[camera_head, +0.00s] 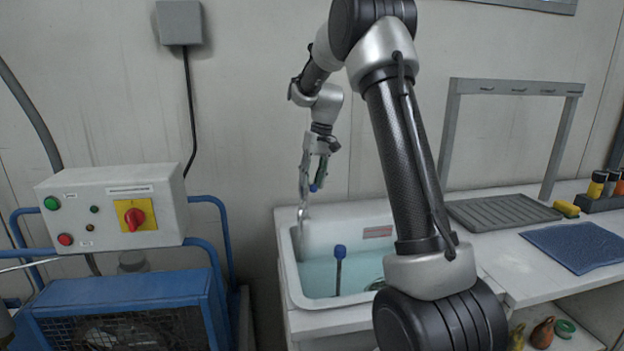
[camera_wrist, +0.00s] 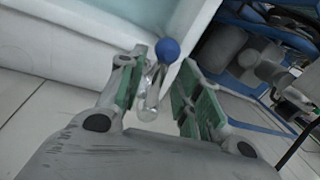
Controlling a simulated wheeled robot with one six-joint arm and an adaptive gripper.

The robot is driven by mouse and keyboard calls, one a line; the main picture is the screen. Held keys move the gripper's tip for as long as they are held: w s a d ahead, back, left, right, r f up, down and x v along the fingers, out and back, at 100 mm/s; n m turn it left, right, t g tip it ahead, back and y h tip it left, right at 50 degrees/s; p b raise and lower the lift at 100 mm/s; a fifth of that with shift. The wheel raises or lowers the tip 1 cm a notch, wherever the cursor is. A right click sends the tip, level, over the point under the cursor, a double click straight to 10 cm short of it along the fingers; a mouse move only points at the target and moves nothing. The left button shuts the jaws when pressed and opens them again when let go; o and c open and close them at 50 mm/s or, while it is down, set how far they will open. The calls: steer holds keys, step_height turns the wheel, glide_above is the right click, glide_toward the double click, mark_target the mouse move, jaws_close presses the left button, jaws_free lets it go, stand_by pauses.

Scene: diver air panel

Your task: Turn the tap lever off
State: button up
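The tap lever has a round blue knob (camera_wrist: 167,50) on a chrome stem (camera_wrist: 150,98), seen in the wrist view between the two fingers. In the head view a blue tip (camera_head: 314,187) shows just below my gripper (camera_head: 318,165), beside the pale metal tap (camera_head: 301,206) at the sink's back left. My gripper (camera_wrist: 163,78) is open, its green-padded fingers apart on either side of the lever. A gap shows on the right finger's side; contact on the left side cannot be told. The arm hides part of the tap.
The white sink (camera_head: 292,268) holds water, with a blue-topped dark stem (camera_head: 340,252) standing in it. A control box (camera_head: 112,212) with a red switch is left, above a blue compressor frame (camera_head: 130,300). A drying rack (camera_head: 500,212) and blue mat (camera_head: 580,246) lie right.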

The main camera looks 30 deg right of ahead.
steer(key=shift+c, duration=0.2)
jaws_close()
steer(key=shift+d, duration=0.15)
steer(key=w+d+n+g+h, duration=0.1)
steer(key=w+d+n, duration=0.4)
steer(key=n, duration=1.1)
steer(key=shift+d+g+h, duration=0.3)
steer(key=shift+d+g, duration=0.2)
steer(key=shift+g, duration=0.2)
